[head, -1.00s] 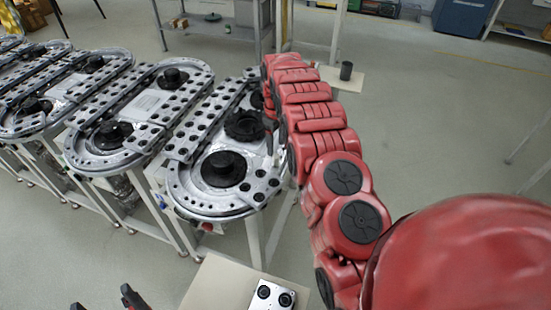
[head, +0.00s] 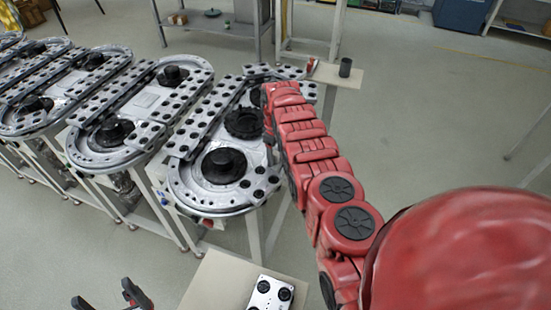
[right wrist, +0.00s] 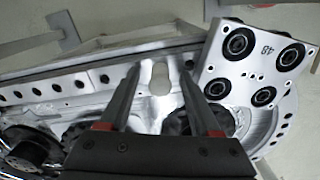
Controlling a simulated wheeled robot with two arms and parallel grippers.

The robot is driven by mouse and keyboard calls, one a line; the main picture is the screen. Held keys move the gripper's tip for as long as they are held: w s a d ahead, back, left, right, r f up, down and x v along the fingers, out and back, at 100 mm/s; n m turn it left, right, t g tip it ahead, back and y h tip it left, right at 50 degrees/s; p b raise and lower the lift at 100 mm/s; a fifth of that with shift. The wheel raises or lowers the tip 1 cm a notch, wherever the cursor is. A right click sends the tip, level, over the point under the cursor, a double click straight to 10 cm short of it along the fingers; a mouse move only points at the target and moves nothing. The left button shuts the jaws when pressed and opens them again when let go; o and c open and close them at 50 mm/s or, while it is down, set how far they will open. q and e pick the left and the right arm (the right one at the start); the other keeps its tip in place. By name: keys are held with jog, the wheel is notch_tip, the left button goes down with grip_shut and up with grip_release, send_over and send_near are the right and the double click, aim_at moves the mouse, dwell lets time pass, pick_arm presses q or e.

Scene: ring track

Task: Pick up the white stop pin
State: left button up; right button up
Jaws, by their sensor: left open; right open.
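In the right wrist view, a pale round-ended shape (right wrist: 160,80) lies between the fingers of my right gripper (right wrist: 160,70). It may be the white stop pin, but I cannot tell for sure. The fingers are open and apart on either side of it, over the ring track. In the head view my right gripper (head: 269,140) is at the right side of the nearest ring track (head: 185,190), mostly hidden by my arm. No pin shows clearly there. My left gripper (head: 105,292) is open and empty at the bottom left, away from the track.
A silver plate (right wrist: 225,72) marked 48 with black round inserts lies at the track's end. More ring tracks (head: 110,100) stand to the left. A pale board with a black cup (head: 345,67) is beyond the track. A small plate (head: 262,289) lies on a near board (head: 215,280).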

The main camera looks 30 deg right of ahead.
grip_shut()
jog(key=shift+r, duration=0.1)
jog(key=shift+r, duration=0.1)
dwell(0.3)
